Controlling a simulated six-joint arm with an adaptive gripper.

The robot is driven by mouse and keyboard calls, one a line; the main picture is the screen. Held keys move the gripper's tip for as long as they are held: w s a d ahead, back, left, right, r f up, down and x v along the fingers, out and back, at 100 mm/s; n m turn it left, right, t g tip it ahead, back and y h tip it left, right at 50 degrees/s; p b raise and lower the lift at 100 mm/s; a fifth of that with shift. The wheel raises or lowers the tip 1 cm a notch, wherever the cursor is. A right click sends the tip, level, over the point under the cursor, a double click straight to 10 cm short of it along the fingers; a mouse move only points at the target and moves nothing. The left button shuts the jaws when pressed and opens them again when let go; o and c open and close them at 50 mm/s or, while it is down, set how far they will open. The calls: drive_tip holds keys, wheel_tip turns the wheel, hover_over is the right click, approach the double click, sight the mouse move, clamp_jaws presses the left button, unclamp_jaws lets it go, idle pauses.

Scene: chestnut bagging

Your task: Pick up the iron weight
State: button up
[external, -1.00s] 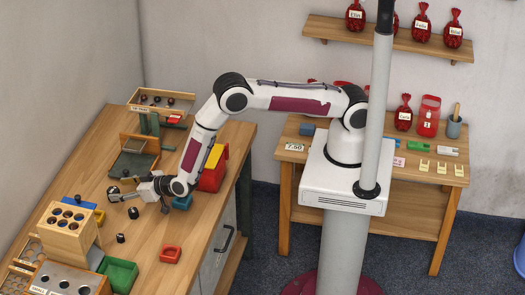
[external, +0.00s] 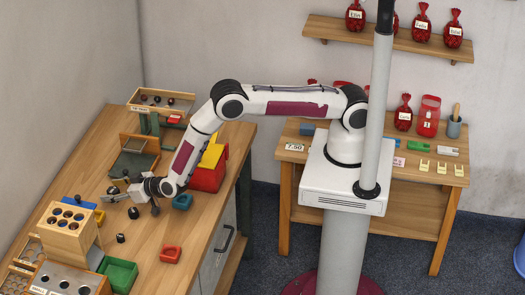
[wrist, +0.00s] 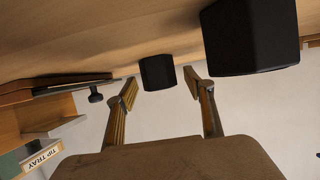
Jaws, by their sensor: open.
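Dark weights stand on the wooden workbench. I cannot tell which of the blocks is the iron weight.
A wooden block with round holes (external: 68,216) and a green tray (external: 118,273) stand at the left front. A red bin (external: 208,178), a blue dish (external: 182,201) and a red dish (external: 170,254) are on the right part of the bench. A tip tray sign (wrist: 42,155) shows in the wrist view.

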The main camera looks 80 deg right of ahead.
sight(113, 190)
clamp_jaws()
drive_tip(key=shift+r, duration=0.1)
drive_tip(key=shift+r, duration=0.15)
drive_tip(key=shift+r, duration=4.85)
